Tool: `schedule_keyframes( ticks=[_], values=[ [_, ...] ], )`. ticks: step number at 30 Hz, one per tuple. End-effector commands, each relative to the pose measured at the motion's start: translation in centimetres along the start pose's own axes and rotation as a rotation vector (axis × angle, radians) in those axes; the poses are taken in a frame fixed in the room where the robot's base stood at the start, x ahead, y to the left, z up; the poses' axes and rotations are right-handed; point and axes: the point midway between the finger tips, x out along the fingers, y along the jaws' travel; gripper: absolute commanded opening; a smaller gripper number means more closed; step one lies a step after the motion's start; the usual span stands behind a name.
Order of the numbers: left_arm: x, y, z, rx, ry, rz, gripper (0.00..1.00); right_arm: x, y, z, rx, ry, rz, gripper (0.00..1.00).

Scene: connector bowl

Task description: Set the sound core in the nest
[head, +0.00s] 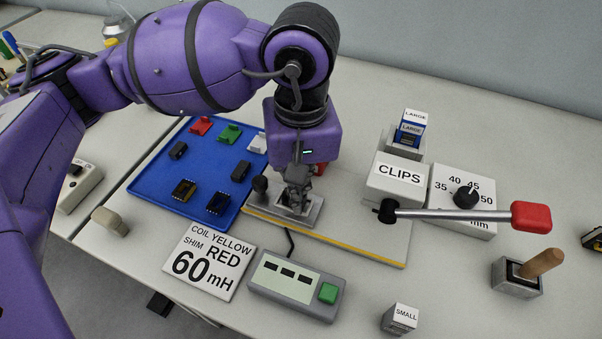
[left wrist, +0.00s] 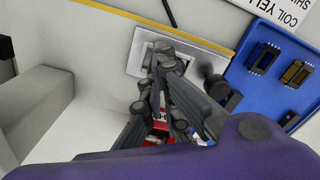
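My left gripper (head: 297,200) points down over the grey metal nest plate (head: 312,215) on the fixture base. In the left wrist view its fingers (left wrist: 160,60) are close together at the nest plate (left wrist: 137,55). They hide the middle of the plate, so I cannot tell whether a core is between them. My right gripper is not in view.
The tray also holds red (head: 201,126), green (head: 229,133) and white parts. A CLIPS block (head: 397,178) with a red-handled lever (head: 530,216) stands right of the nest. A dial box (head: 462,200), a tester with green button (head: 297,287) and a label card (head: 208,262) stand around.

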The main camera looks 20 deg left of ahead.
Motion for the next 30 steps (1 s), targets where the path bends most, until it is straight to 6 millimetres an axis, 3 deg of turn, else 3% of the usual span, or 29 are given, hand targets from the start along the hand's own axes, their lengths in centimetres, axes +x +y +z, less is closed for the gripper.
schedule_keyframes(
  ticks=[11,18,30],
  values=[
    [0.09,0.01,-0.02,0.000,0.001,0.000,0.00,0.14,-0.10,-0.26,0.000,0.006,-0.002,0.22],
    [0.09,0.02,-0.06,-0.001,0.002,0.001,0.27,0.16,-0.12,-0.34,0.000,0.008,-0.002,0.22],
    [0.03,0.06,-0.12,-0.001,0.003,0.002,0.27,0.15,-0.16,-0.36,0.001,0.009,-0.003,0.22]
  ],
)
